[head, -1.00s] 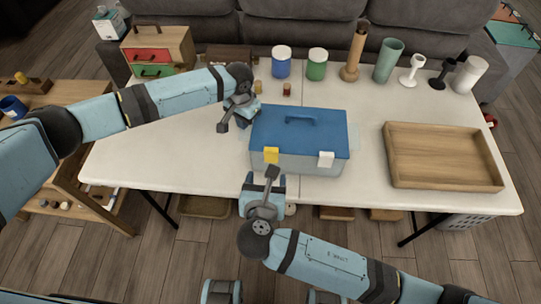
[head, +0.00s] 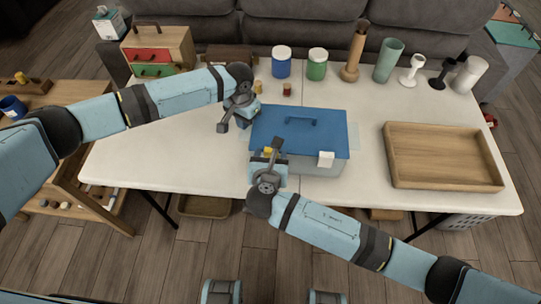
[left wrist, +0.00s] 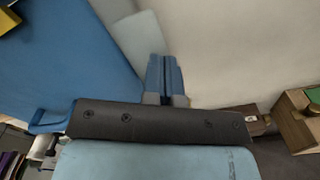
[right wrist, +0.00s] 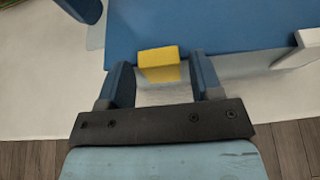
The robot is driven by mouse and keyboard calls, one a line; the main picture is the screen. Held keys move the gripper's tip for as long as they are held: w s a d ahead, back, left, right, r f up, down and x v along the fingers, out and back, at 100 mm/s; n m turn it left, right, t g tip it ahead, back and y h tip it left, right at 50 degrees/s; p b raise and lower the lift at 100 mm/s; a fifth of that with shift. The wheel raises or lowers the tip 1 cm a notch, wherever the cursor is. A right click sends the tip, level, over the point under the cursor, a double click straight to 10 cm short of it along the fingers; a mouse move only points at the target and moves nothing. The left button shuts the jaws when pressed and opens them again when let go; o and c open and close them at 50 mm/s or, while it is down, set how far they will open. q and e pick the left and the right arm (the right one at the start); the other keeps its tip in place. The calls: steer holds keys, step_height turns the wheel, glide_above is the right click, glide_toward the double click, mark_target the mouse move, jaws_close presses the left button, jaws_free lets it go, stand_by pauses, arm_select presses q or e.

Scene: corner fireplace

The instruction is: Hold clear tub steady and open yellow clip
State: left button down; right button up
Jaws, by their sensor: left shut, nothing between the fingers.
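The clear tub (head: 318,166) with its blue lid (head: 325,133) sits mid-table, lid on. The yellow clip (head: 268,151) is on its front left edge, partly hidden by my right gripper (head: 268,163). In the right wrist view the yellow clip (right wrist: 158,56) lies between and just beyond the fingertips of that open gripper (right wrist: 162,75). I see no contact with the clip. My left gripper (head: 248,115) is shut and empty at the tub's left side. In the left wrist view its closed fingers (left wrist: 163,72) are beside the tub; whether they touch it, I cannot tell.
A white clip (head: 326,158) is at the tub's front right. A wooden tray (head: 445,182) lies on the right. Blue (head: 282,65) and green (head: 317,66) jars and several vases stand along the back. The white table (head: 150,160) is bare left of the tub.

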arm_select(q)
steer(key=shift+s+f, duration=0.15)
steer(key=shift+f, duration=0.05)
arm_select(e)
steer(key=c, duration=0.7)
steer(key=shift+s+f, duration=0.1)
steer(key=shift+f, duration=0.05)
steer(key=shift+s+f+t, duration=0.5)
steer(key=shift+f+t, duration=0.05)
steer(key=shift+t, duration=1.2)
steer(key=shift+s+f+t, duration=0.5)
steer(key=shift+t, duration=1.2)
steer(key=shift+s+f+t, duration=0.5)
steer(key=shift+f+t, duration=0.05)
steer(key=shift+t, duration=1.2)
steer(key=o, duration=1)
steer(key=shift+c, duration=0.2)
